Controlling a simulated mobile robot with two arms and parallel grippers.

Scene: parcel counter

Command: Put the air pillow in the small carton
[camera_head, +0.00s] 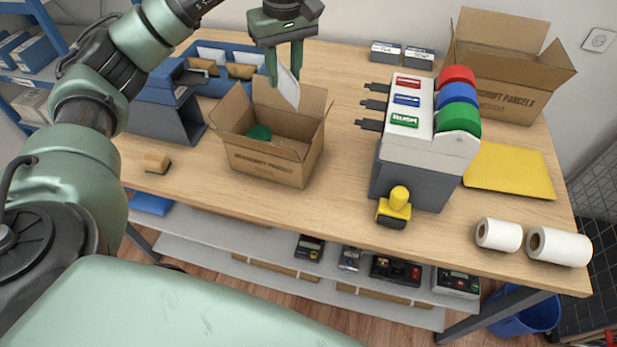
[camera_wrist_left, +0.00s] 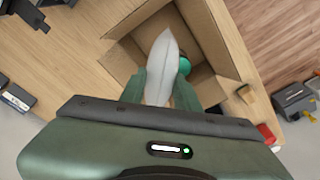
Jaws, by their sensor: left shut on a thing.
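The air pillow (camera_head: 287,88) is a pale, whitish pouch held upright between the fingers of my left gripper (camera_head: 284,72). It also shows in the left wrist view (camera_wrist_left: 161,68), between the two green fingers (camera_wrist_left: 160,90). The small carton (camera_head: 265,163) stands open on the counter with its flaps spread, below the gripper. The pillow's lower end hangs over the carton opening, toward its back right. A green round thing (camera_head: 259,132) lies inside the carton, and it shows beside the pillow in the left wrist view (camera_wrist_left: 185,66). My right gripper is not in view.
A larger open carton (camera_head: 505,95) stands at the back right. A label dispenser (camera_head: 425,150) with coloured rolls is right of the small carton. A yellow-handled stamp (camera_head: 396,205), white paper rolls (camera_head: 499,235) and a yellow envelope (camera_head: 510,170) lie at the right. A blue bin of envelopes (camera_head: 215,85) is behind left.

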